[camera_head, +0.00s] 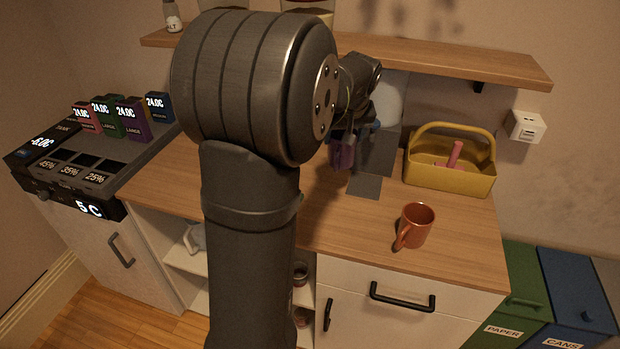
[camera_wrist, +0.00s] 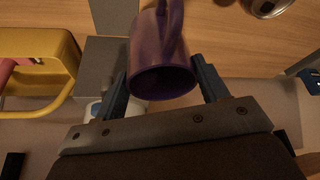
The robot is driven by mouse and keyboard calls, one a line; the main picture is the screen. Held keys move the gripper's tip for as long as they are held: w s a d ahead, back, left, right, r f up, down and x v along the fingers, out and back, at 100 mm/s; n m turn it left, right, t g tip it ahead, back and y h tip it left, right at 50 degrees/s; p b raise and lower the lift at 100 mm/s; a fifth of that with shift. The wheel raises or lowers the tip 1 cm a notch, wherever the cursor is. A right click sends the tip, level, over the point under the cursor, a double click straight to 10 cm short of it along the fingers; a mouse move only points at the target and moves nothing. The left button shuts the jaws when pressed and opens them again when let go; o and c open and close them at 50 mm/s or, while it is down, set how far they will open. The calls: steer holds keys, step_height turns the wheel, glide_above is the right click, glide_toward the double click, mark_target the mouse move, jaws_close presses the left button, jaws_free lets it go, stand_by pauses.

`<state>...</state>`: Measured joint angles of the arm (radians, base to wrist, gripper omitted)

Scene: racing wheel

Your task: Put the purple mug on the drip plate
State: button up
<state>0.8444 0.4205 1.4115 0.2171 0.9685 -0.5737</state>
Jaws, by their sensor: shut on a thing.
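The purple mug (camera_head: 341,154) is between the fingers of my gripper (camera_head: 352,132), above the counter. In the wrist view the mug (camera_wrist: 163,55) sits between the two dark fingers of my gripper (camera_wrist: 163,88), with its rim and dark opening towards the camera and its handle on the upper side. A flat grey plate (camera_head: 366,187), which looks like the drip plate, lies on the counter in front of a grey machine, just right of the mug. It also shows in the wrist view (camera_wrist: 114,16), left of the mug. The mug appears apart from the plate.
An orange mug (camera_head: 416,225) stands near the counter's front right. A yellow caddy (camera_head: 455,183) stands right of the plate. A wooden shelf (camera_head: 450,64) runs above. A can (camera_wrist: 268,6) shows in the wrist view. My arm hides part of the counter.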

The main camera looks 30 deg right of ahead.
steer(key=shift+s+d+f, duration=0.15)
steer(key=shift+f, duration=0.05)
steer(key=w+a+f, duration=0.4)
steer(key=w+f, duration=0.6)
steer(key=shift+w+a+f, duration=0.15)
steer(key=shift+a+f, duration=0.1)
steer(key=shift+f, duration=0.15)
steer(key=shift+f, duration=0.1)
steer(key=o, duration=1.5)
steer(key=shift+f, duration=0.1)
steer(key=shift+o, duration=0.2)
